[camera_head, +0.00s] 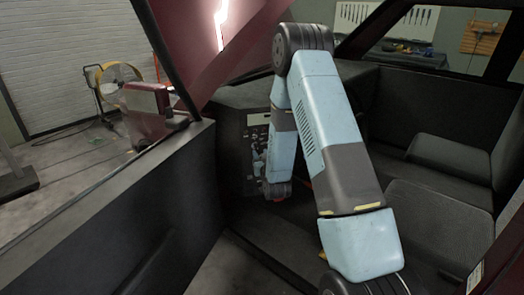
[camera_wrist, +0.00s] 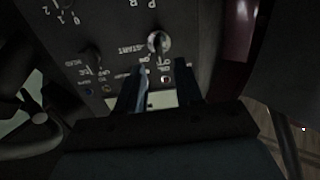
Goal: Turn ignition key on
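In the wrist view, a dark control panel with white lettering fills the upper middle. A round silvery ignition switch (camera_wrist: 158,42), with what looks like the key in it, sits on the panel near the word START. My gripper (camera_wrist: 158,78) points at the panel with its two fingers apart and nothing seen between them. The switch is just beyond the fingertips, roughly in line with the gap; I see no contact. In the head view, the panel (camera_head: 256,125) is partly behind my arm, and the key and fingertips cannot be made out.
Another switch (camera_wrist: 92,55) is left of the ignition on the panel, and a steering wheel (camera_wrist: 35,125) is at the left. In the head view, dark seats (camera_head: 440,215) are on the right, and the door (camera_head: 130,225) with its red frame (camera_head: 225,45) is on the left.

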